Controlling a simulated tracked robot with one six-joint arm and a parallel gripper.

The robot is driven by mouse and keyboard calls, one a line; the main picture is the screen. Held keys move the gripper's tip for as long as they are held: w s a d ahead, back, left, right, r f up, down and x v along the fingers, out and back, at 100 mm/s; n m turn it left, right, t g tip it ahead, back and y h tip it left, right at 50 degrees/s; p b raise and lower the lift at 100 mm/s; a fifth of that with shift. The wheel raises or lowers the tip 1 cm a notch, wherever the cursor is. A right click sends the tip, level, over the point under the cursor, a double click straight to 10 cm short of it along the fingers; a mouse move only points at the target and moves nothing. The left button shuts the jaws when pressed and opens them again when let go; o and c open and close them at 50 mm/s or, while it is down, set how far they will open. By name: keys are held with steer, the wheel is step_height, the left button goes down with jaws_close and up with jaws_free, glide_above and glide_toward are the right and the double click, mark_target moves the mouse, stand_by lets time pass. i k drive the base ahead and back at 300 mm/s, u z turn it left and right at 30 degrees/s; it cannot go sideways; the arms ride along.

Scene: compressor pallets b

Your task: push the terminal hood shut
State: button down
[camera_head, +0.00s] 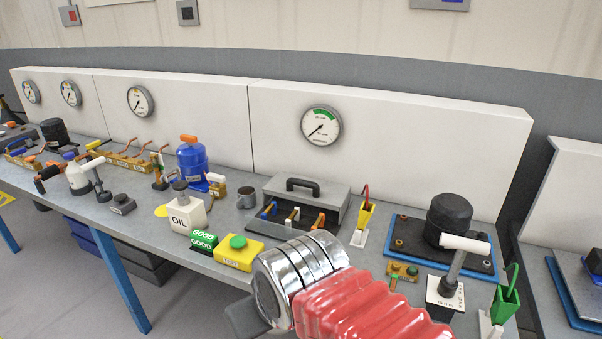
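The terminal hood (326,199) is a grey box-like cover with a black handle on top, on the bench near the middle of the head view. Its front is open, and coloured terminals or clips (293,214) show inside and under it. I cannot tell how it is hinged. My arm reaches in from the bottom right, with a red bellows and a chrome wrist in front of the hood. Part of my gripper (245,317) shows as a dark grey piece at the wrist's lower left, apart from the hood. Its fingertips are not clearly visible, so its opening cannot be told.
Right are a yellow holder (364,217) and a black compressor (448,217) on a blue-edged tray. A white gauge panel (400,130) stands behind.

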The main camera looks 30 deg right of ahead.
mark_target(332, 196)
steer(key=u, duration=0.25)
steer(key=i, duration=1.5)
